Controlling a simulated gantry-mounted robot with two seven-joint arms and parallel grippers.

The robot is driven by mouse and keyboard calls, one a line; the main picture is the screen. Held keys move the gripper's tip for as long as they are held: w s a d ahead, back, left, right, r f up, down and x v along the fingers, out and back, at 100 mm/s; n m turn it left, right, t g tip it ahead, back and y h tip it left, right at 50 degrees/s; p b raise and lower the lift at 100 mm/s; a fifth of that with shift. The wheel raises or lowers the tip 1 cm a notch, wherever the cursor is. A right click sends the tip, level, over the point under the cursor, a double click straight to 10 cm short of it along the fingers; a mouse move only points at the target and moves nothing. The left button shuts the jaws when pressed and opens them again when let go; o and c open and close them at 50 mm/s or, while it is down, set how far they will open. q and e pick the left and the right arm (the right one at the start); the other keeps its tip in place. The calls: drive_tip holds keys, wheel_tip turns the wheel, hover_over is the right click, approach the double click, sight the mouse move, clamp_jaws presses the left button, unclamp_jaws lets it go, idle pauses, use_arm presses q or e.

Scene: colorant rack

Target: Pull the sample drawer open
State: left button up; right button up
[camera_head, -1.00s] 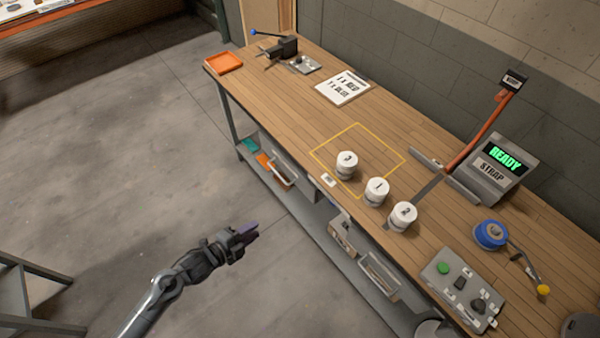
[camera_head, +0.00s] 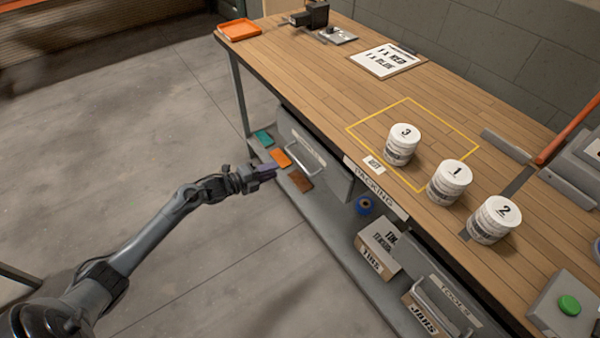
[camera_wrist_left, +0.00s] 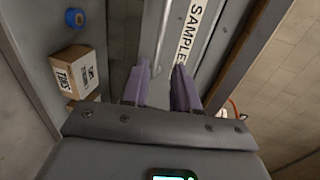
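The sample drawer (camera_head: 308,140) is a grey front under the left part of the workbench, with a light bar handle (camera_head: 307,158). It looks shut. In the left wrist view its front carries a white label reading SAMPLE (camera_wrist_left: 192,28), partly cut off. My left gripper (camera_head: 266,173), with purple fingers, is out in front of the drawer, near the handle. In the left wrist view the gripper (camera_wrist_left: 159,85) is open and empty, its fingers pointing at the drawer front; the handle shows beyond them. The exact gap to it is hard to judge. My right gripper is not in view.
A lower shelf (camera_head: 330,240) holds coloured pieces, a blue roll (camera_head: 364,205) and a ties box (camera_head: 378,250). A second grey drawer (camera_head: 440,290) sits farther right. Three numbered white jars (camera_head: 449,182) stand on the benchtop. The floor beside the bench is clear.

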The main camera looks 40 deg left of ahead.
sight(297, 160)
use_arm(q)
drive_tip(key=shift+a+b+x, duration=0.2)
drive_tip(key=shift+b+x, duration=2.35)
drive_tip(key=shift+x, duration=3.2)
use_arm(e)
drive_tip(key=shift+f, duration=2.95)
use_arm(q)
clamp_jaws()
